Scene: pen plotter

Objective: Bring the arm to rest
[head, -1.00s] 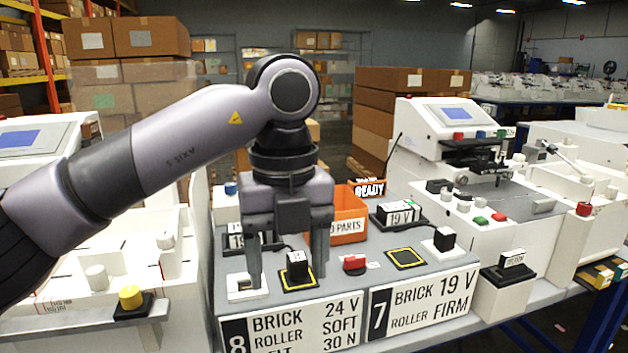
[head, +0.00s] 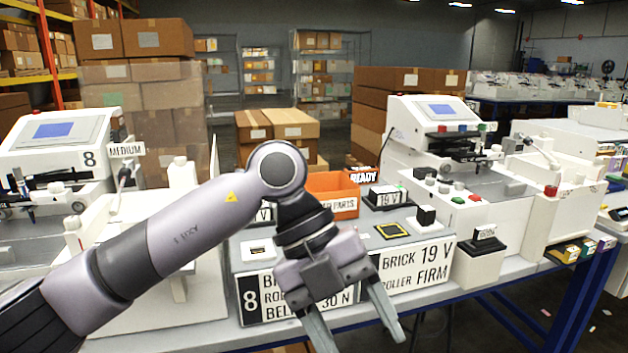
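My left arm comes in from the left, and its gripper (head: 362,338) hangs tilted in front of the bench's front edge. The two fingers are apart with nothing seen between them, and the lower finger reaches the bottom of the picture. The gripper covers part of the station 8 placard (head: 252,300) and the bench top behind it. The station 7 placard (head: 418,268) reads brick 19 V, roller firm. My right gripper is not in view.
An orange parts bin (head: 340,192), a 19 V power brick (head: 388,197) and an empty yellow-edged pad (head: 391,231) are on the bench behind the gripper. White plotters stand left and right (head: 438,135). The floor right of the gripper looks mostly open.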

